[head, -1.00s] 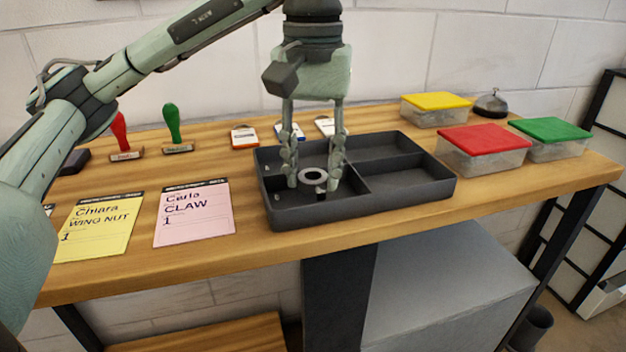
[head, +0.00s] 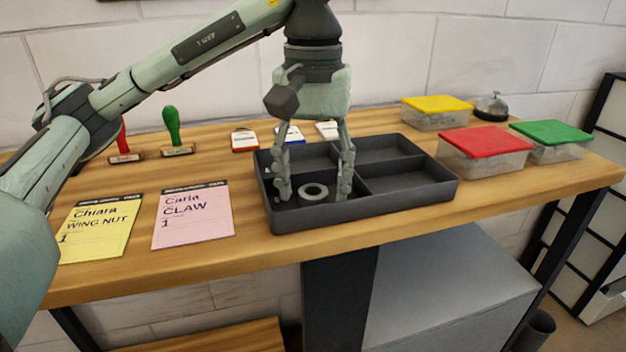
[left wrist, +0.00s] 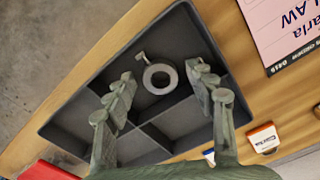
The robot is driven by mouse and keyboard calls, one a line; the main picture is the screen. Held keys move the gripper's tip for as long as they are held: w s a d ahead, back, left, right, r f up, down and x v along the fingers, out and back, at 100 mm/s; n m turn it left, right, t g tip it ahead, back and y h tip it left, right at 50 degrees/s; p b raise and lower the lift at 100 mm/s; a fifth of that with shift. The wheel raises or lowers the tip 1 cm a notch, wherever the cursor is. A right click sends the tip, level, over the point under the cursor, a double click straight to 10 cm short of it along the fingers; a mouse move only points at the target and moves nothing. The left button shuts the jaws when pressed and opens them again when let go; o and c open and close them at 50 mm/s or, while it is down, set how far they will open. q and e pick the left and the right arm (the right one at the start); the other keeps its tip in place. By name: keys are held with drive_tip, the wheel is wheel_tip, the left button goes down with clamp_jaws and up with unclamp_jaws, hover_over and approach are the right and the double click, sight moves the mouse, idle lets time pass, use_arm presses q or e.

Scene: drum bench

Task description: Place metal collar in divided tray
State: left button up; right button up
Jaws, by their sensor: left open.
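The metal collar (head: 303,192) is a grey ring lying in the front left compartment of the dark grey divided tray (head: 410,206). My left gripper (head: 313,192) points down into that compartment. It is open, with a finger to each side of the collar and gaps between. In the left wrist view the collar (left wrist: 148,84) lies on the tray floor between the spread fingertips (left wrist: 162,72). A small grey piece (left wrist: 141,57) shows beside it; I cannot tell whether it is part of the collar. My right gripper is not in view.
Yellow-lidded (head: 436,103), red-lidded (head: 486,140) and green-lidded (head: 551,131) boxes stand right of the tray, with a bell (head: 491,107) behind. A yellow card (head: 98,228) and pink card (head: 191,216) lie left. A green-handled stamp (head: 171,125) stands behind them.

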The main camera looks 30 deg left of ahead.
sight(314, 192)
use_arm(q)
drive_tip(key=shift+r, duration=0.25)
wheel_tip(314, 192, up, 7)
drive_tip(key=shift+f+p, duration=0.15)
drive_tip(key=shift+p, duration=1)
drive_tip(key=shift+r, duration=2.55)
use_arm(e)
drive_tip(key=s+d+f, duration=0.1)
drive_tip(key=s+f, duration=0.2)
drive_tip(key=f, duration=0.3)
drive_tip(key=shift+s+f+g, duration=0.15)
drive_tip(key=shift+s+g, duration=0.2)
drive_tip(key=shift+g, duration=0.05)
